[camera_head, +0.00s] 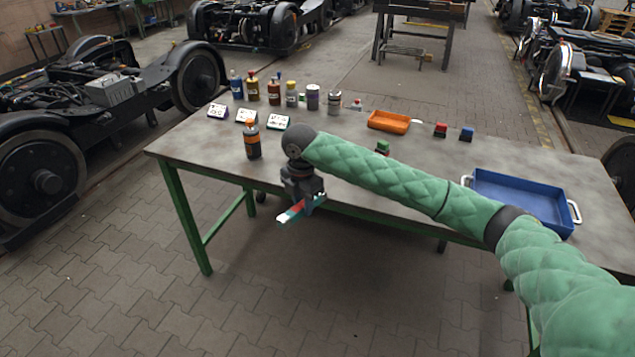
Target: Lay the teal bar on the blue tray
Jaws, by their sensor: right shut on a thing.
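My right gripper (304,200) is shut on the teal bar (285,218). The blue tray (519,219) lies on the right end of the table. It has white handles at its ends and looks empty, and it is well to the right of the gripper. Part of its near side is close behind my right arm. My left gripper is not in view.
The grey table (200,143) has green legs. An orange bottle (252,140) stands left of my gripper. Several bottles and cans line the back, with an orange tray (388,121), a red block (440,130) and a blue block (466,134). A green block (382,146) sits behind my arm.

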